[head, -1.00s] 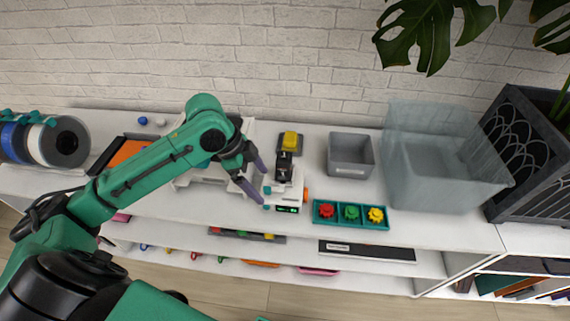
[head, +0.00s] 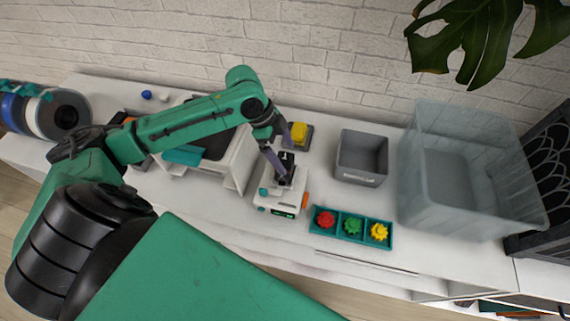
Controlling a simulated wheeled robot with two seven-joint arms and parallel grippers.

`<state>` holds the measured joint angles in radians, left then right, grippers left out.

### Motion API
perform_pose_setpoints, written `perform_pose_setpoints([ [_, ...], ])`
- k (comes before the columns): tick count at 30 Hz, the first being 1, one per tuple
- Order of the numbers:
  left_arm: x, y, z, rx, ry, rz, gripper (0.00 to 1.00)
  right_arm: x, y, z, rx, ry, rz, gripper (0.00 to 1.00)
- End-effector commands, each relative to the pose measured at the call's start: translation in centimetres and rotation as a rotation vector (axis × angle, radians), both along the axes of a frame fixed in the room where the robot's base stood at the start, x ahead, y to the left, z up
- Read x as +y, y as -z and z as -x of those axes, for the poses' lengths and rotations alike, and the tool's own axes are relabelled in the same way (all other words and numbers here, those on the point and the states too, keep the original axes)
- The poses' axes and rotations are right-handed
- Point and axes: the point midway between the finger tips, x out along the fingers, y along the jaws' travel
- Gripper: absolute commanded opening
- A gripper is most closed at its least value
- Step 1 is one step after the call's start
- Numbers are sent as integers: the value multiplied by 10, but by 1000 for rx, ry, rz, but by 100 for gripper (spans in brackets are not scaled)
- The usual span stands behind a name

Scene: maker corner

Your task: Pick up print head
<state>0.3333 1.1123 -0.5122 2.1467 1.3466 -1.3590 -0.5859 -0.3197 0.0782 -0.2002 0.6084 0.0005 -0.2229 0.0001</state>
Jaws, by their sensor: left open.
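A small black part (head: 286,160), likely the print head, stands upright on a white device (head: 279,203) with a green display. My left gripper (head: 285,161) is open at this black part, with its grey-purple fingers pointing down; one finger overlaps the part's left side in the head view. I cannot tell whether the fingers touch it. A yellow block (head: 299,131) sits in a dark holder just behind. My right gripper is not in view.
A white printer-like machine (head: 237,165) stands left of the device. A grey bin (head: 363,157) and a large clear tub (head: 463,180) stand to the right. A teal tray (head: 335,231) in front holds red, green and yellow gears. Spools lie far left.

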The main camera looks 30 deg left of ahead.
Motion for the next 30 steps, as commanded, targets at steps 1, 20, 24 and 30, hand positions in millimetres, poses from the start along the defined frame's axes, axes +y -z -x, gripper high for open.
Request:
perform_pose_setpoints([
  [1,-2,5,2,5,1,0,100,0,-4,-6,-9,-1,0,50],
  [20,-16,50,3,1,1,-2,43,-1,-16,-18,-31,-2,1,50],
  [24,-16,50,3,0,2,-1,0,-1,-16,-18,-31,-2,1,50],
  [30,-16,49,3,0,2,-1,0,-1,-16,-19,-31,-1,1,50],
])
